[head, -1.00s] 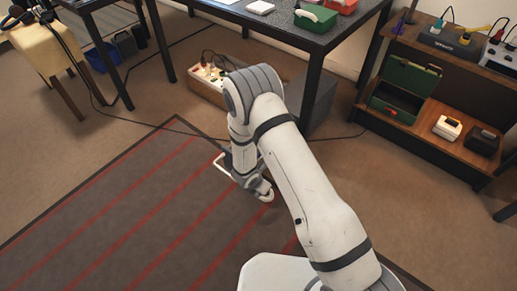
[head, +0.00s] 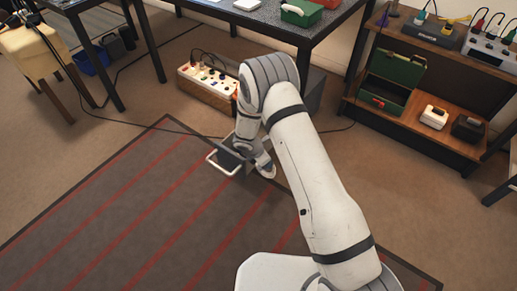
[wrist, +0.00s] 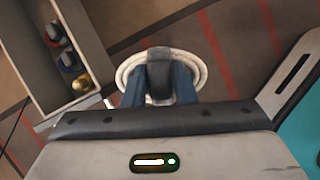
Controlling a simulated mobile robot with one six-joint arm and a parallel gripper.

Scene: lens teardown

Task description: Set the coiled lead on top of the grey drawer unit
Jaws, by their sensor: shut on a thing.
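The coiled lead (wrist: 201,72) is a pale, flat ring of loops in the wrist view. My gripper (wrist: 158,86) is shut on it, with blue fingers on both sides of a dark piece at its near side. The lead hangs over the striped rug. The grey drawer unit (head: 315,92) stands partly behind my arm, under the table. In the wrist view an open drawer (wrist: 98,40) holds several small coloured parts.
A wooden box with a white knobbed panel (head: 207,83) sits on the floor behind my arm. The dark table (head: 335,35) stands above the unit. A low shelf (head: 398,119) is at the right. Thin cables cross the floor. The rug's left part (head: 110,215) is clear.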

